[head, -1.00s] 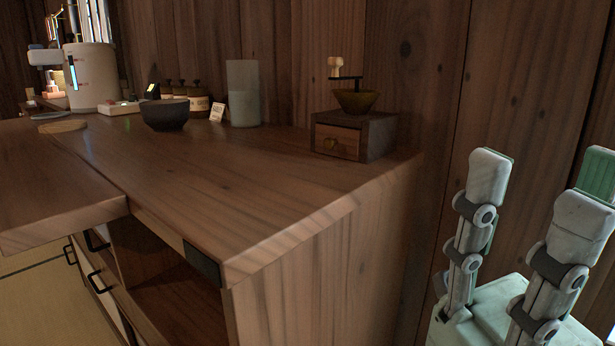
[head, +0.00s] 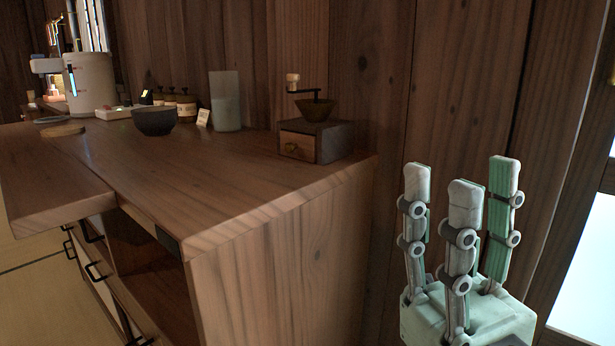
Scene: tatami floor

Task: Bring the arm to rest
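My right gripper (head: 460,185) shows in the head view at the lower right, beyond the end of the wooden counter. Its fingers point up and stand apart, with nothing between them. It touches neither the counter nor the wall as far as I can see. My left gripper is out of view.
The wooden counter (head: 200,185) runs off to the left. A coffee grinder (head: 312,138) stands near its right end, with a glass cylinder (head: 226,100), a dark bowl (head: 154,120) and a white dispenser (head: 87,84) further left. A wooden wall (head: 440,80) is behind.

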